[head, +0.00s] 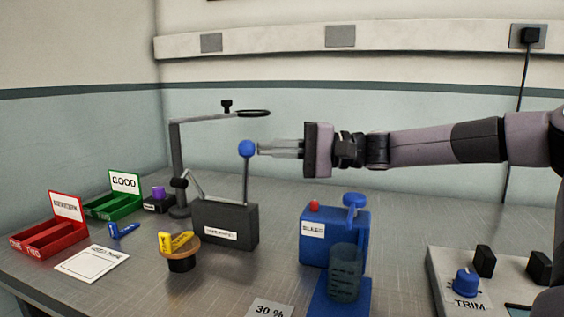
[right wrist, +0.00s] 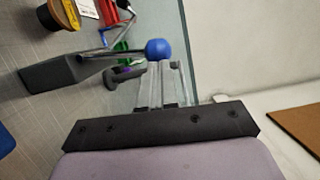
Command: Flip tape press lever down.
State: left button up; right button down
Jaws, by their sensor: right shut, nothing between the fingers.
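The tape press is a dark grey box (head: 226,223) with a white label on its front. Its lever (head: 246,182) stands upright and ends in a blue ball knob (head: 247,148). My right gripper (head: 262,149) comes in level from the right, shut and empty, with its fingertips just right of the knob. In the right wrist view the knob (right wrist: 158,47) is right beyond the fingertips (right wrist: 162,66); I cannot tell whether they touch it. The box (right wrist: 52,75) lies left of them. My left gripper is not in view.
A blue device (head: 334,238) with a clear beaker (head: 345,273) stands right of the press. A round stand (head: 180,253) with a yellow piece is in front. A ring stand (head: 177,165) rises behind. Red (head: 48,240) and green (head: 112,203) trays are left.

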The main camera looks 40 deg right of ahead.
jog(key=s+a+n+h, duration=0.1)
jog(key=s+a+n, duration=0.2)
jog(key=a, duration=0.5)
jog(key=shift+s+n+g, duration=0.3)
jog(key=shift+s+n, duration=0.1)
jog(key=shift+s, duration=0.25)
jog(key=shift+a, duration=0.15)
jog(key=shift+s, duration=0.1)
jog(key=v, duration=0.7)
jog(key=shift+f, duration=0.2)
jog(key=shift+p, duration=0.3)
dwell(0.4)
